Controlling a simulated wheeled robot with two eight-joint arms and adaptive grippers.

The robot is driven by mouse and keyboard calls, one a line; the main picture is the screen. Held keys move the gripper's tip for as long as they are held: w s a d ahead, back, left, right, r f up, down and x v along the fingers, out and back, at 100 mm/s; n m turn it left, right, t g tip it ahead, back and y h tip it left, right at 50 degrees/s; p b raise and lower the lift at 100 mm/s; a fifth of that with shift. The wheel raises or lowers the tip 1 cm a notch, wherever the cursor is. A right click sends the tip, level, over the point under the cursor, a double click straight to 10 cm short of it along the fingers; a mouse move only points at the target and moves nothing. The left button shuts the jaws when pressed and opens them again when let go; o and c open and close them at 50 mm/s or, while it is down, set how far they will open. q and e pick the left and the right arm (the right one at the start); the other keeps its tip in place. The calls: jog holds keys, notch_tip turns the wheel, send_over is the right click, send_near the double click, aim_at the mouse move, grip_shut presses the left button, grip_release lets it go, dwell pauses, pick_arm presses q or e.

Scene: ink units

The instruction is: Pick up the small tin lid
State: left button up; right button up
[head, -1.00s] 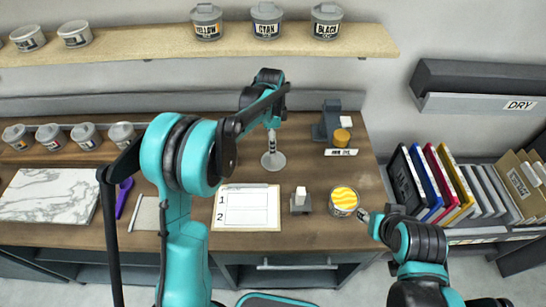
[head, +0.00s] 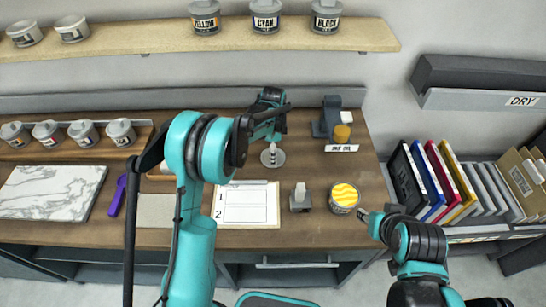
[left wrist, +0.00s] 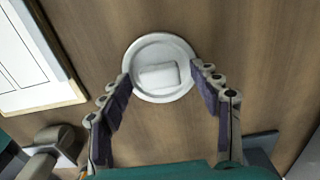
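The small tin lid (head: 280,159) is a round pale grey disc lying on the wooden worktop. In the left wrist view the lid (left wrist: 160,90) has a raised pale block at its middle. My left gripper (head: 270,149) points down over the lid; in the left wrist view its fingers (left wrist: 162,82) are apart, one at each side of the rim, and contact cannot be told. My right gripper (head: 363,214) is by the worktop's right front, beside the open tin of yellow ink (head: 344,209). Its fingers are too small to judge.
A numbered sheet (head: 247,207) lies front left of the lid, and a small grey block-topped item (head: 300,201) front right. A grey stand (head: 328,122) is behind right. A marble slab (head: 45,190) and several tins fill the left. Bare wood surrounds the lid.

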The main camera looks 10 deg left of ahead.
pick_arm(q)
jog(key=c, duration=1.1)
jog(key=shift+o, duration=0.2)
